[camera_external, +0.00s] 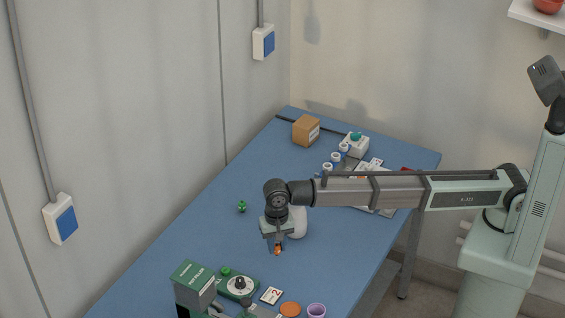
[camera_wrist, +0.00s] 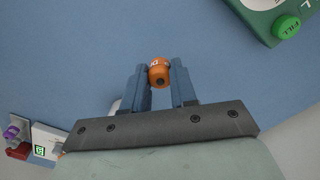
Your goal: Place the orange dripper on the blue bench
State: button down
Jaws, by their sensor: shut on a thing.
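The orange dripper (camera_wrist: 159,73) is a small rounded piece with a dark hole in its end, held between the two blue-grey fingers of my gripper (camera_wrist: 160,88) in the wrist view. In the external view my gripper (camera_external: 277,246) points down over the blue bench (camera_external: 185,245), with the orange dripper (camera_external: 278,251) at its tips. The dripper is at or close above the bench top; I cannot tell whether it touches. The blue bench (camera_wrist: 90,50) fills most of the wrist view behind the dripper.
A green device with a dial (camera_external: 238,287) and a dark green box (camera_external: 194,283) stand at the front. A small green piece (camera_external: 242,207) lies to the left. A cardboard box (camera_external: 306,131) and several white containers are at the back. The bench's left middle is clear.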

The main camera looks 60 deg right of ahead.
aim_at(277, 254)
jog(key=shift+f, duration=2.15)
jog(key=shift+f, duration=0.15)
jog(key=c, duration=0.9)
grip_release()
notch_tip(277, 254, up, 12)
jog(key=shift+r, duration=0.15)
